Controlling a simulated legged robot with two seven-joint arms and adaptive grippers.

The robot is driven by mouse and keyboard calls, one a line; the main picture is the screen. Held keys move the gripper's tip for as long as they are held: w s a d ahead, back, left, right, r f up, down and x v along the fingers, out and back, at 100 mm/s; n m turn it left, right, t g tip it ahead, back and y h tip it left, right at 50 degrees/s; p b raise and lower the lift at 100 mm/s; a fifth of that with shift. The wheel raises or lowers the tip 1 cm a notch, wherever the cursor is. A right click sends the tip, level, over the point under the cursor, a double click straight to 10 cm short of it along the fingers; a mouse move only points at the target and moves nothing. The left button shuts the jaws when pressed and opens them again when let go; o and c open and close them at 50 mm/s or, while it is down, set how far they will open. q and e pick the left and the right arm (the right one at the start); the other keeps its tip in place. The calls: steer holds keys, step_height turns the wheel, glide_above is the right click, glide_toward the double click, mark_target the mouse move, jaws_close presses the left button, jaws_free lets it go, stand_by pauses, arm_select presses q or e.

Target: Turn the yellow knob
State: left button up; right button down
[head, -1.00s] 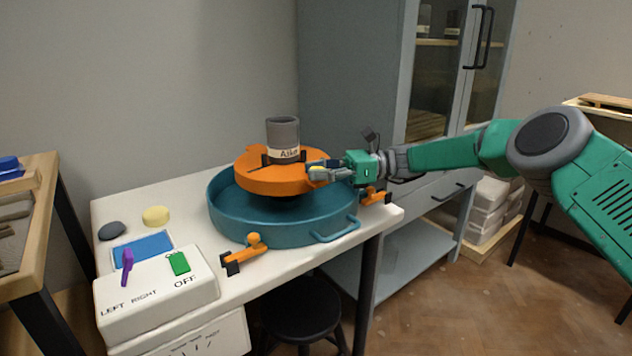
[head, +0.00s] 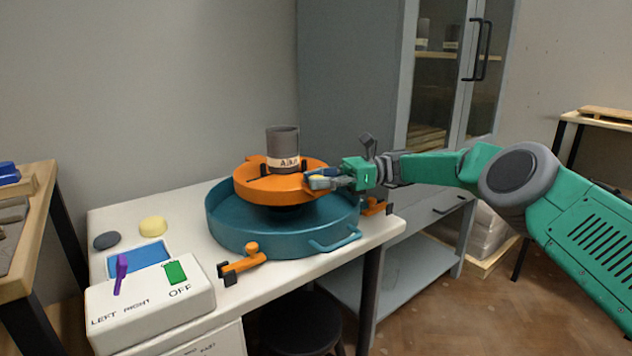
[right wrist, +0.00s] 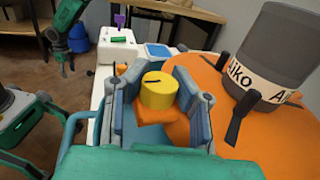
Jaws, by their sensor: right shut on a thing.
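The yellow knob (right wrist: 159,90) sits on an orange tab at the rim of the orange wheel head (right wrist: 195,135) and has a dark slot on its top. In the right wrist view the blue-grey fingers of my right gripper (right wrist: 158,97) are on both sides of the knob, closed on it. In the head view my right gripper (head: 328,180) is at the right front edge of the wheel head (head: 262,187), and the fingers mostly hide the knob. A green arm with a dark gripper (right wrist: 62,62), seemingly my left, shows at upper left in the right wrist view; its jaws are unclear.
A grey labelled pot (head: 283,148) stands on the wheel head, inside a teal basin (head: 240,235). A white control box (head: 150,310) with purple lever and green switch stands at front left. Orange clamps (head: 245,263) stick out at the table edge. A grey cabinet (head: 345,90) stands behind.

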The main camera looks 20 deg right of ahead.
steer(key=shift+r, duration=0.1)
steer(key=c, duration=1.2)
jaws_free()
step_height(320, 180, up, 10)
steer(key=shift+w+f, duration=0.1)
steer(key=shift+w, duration=0.05)
